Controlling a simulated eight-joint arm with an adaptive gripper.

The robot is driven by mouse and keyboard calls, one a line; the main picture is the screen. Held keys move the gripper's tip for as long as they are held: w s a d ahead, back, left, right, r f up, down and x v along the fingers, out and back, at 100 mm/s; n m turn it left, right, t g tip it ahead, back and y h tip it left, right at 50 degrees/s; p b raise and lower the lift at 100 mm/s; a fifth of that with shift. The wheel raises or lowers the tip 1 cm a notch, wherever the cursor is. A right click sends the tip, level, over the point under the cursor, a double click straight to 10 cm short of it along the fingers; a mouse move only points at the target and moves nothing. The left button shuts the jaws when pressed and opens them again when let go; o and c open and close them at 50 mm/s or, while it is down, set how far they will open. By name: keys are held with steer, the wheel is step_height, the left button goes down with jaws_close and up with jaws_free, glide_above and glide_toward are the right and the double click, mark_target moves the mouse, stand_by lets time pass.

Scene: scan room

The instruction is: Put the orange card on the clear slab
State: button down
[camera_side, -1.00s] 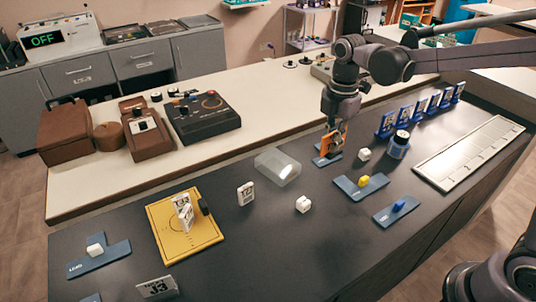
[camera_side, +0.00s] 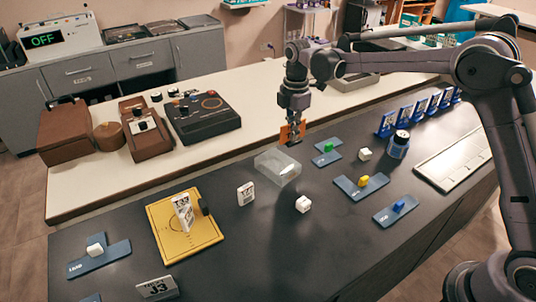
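My gripper (camera_side: 294,138) is shut on the orange card (camera_side: 285,133) and holds it upright in the air. The card is partly hidden by the fingers. The clear slab (camera_side: 277,168) is a see-through block lying on the dark table. The gripper and card appear just above the far right part of the slab in the side view, with a gap that is hard to judge from this angle.
A white card (camera_side: 245,194) stands left, beside a yellow board (camera_side: 165,238). Blue stands (camera_side: 386,124) line the back right.

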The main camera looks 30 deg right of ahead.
steer(key=a, duration=0.1)
steer(key=w+a+f, duration=0.1)
steer(key=a+f, duration=0.1)
steer(key=shift+w+a+f, duration=0.25)
steer(key=shift+a, duration=0.1)
steer(key=shift+f, duration=2)
steer(key=shift+f, duration=0.15)
steer(key=c, duration=1.5)
jaws_free()
